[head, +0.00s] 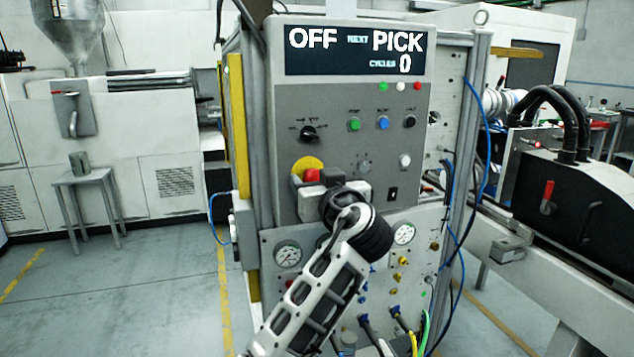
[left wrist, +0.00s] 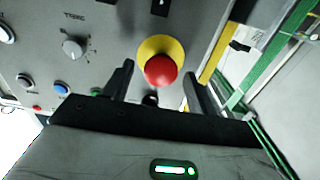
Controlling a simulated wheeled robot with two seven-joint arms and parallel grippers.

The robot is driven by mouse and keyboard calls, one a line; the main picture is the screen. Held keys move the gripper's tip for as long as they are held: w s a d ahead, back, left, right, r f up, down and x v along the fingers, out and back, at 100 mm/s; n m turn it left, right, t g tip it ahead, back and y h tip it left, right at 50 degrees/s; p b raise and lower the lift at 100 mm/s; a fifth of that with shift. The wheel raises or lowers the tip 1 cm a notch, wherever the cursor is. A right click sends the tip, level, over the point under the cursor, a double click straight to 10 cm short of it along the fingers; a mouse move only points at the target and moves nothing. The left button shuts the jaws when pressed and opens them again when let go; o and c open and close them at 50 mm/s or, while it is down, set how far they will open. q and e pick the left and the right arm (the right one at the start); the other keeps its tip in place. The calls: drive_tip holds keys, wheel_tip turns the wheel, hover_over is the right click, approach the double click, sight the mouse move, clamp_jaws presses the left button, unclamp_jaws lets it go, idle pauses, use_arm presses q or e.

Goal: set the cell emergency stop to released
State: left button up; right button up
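The cell emergency stop is a round red button on a yellow disc (head: 305,165), on the grey control panel (head: 385,130). In the head view my left gripper (head: 333,187) is in front of it and hides part of it. In the left wrist view the red button (left wrist: 163,71) shows whole, between the two dark fingers of my left gripper (left wrist: 157,68). The fingers are spread apart, with a gap on both sides of the button, and hold nothing. I cannot tell whether the button is pressed in or out. My right gripper is not in view.
A display (head: 355,52) above reads OFF, PICK and cycles 0. A black selector knob (head: 308,133) and several coloured buttons sit near the stop. Gauges (head: 288,254) and hoses are below. A small table (head: 82,178) stands at left, with open floor before it.

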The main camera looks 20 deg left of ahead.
use_arm(q)
drive_tip(key=b+v, duration=0.4)
drive_tip(key=v, duration=1.2)
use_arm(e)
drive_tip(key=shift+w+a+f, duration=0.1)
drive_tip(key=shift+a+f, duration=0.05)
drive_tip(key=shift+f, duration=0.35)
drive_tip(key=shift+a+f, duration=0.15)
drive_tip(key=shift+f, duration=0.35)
